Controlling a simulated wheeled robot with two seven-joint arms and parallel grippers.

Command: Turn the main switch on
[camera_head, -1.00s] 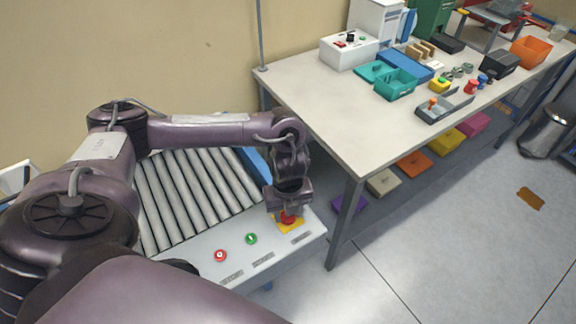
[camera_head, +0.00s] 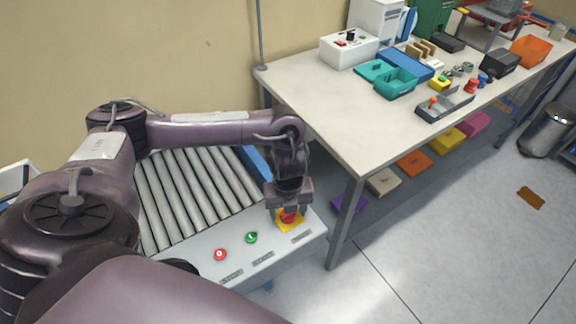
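The main switch, a red rotary knob (camera_head: 289,216) on a yellow plate (camera_head: 291,226), sits at the right end of the pale control panel (camera_head: 240,267) at the conveyor's near end. My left gripper (camera_head: 289,211) points down at the switch, with one finger on each side of the red knob. The gripper hides part of the knob, and I cannot tell whether the fingers press on it. My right gripper is not in view.
A red button (camera_head: 220,254) and a green button (camera_head: 251,237) are on the same panel, left of the switch. The roller conveyor (camera_head: 190,200) lies behind the panel. A workbench (camera_head: 335,125) with bins and parts stands close on the right.

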